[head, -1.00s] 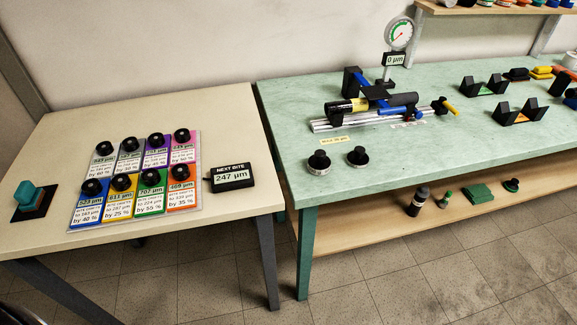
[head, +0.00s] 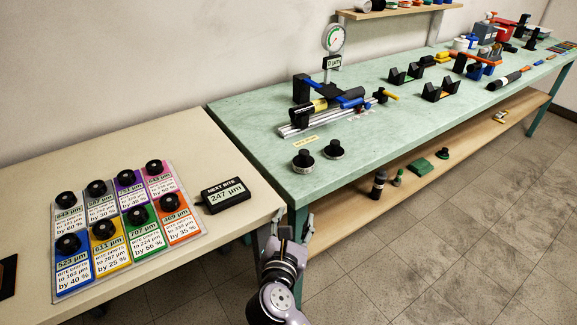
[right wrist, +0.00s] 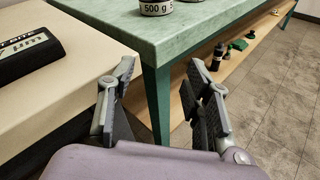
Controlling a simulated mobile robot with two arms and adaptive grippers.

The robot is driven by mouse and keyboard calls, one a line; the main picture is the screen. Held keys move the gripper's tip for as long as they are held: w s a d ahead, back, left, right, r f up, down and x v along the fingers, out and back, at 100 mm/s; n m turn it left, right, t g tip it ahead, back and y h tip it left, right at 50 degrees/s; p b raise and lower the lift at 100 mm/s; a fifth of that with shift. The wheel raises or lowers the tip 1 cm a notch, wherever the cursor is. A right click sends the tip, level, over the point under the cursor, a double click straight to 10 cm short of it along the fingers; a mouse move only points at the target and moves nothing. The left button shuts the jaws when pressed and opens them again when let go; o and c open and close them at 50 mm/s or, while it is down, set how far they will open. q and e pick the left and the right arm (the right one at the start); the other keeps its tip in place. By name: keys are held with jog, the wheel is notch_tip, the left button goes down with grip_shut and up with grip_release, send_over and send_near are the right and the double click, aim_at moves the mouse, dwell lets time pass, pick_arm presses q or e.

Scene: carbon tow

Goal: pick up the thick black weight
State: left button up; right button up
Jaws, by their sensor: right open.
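Two black knobbed weights stand side by side near the front left corner of the green bench. The left weight (head: 303,160) and the right weight (head: 334,149) each have a pale labelled band. I cannot tell surely which is thicker. The right wrist view shows the lower part of a weight marked 500 g (right wrist: 156,8) at the top edge, with part of another beside it. My right gripper (head: 291,226) is open and empty, in front of the gap between the tables and below the weights. Its spread fingers (right wrist: 162,95) also show in the right wrist view. My left gripper is not in view.
The green bench's leg and front corner (right wrist: 158,45) are just beyond my right gripper. The cream table (head: 235,222) holds coloured cards with black knobs and a 247 µm display (head: 226,194). A clamp rig (head: 322,108) stands behind the weights. A lower shelf (head: 420,172) holds small items.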

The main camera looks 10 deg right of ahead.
notch_tip(320, 180, up, 7)
jog(key=a+n+t+h, duration=0.1)
jog(key=n+t, duration=0.1)
jog(key=n, duration=0.1)
send_near(303, 155)
jog(key=x, duration=0.3)
jog(key=r+x, duration=0.1)
jog(key=shift+w+a, duration=0.15)
jog(key=shift+w, duration=0.25)
jog(key=shift+d+f+x, duration=0.1)
jog(key=shift+f+x, duration=0.05)
jog(key=shift+x, duration=0.75)
jog(key=shift+d+f+x, duration=0.1)
jog(key=shift+f+x, duration=0.1)
jog(key=shift+x, duration=0.7)
jog(key=shift+d+f+x, duration=0.1)
jog(key=shift+f+x, duration=0.05)
jog(key=shift+x, duration=0.75)
jog(key=shift+s, duration=0.2)
grip_shut()
jog(key=shift+r, duration=0.1)
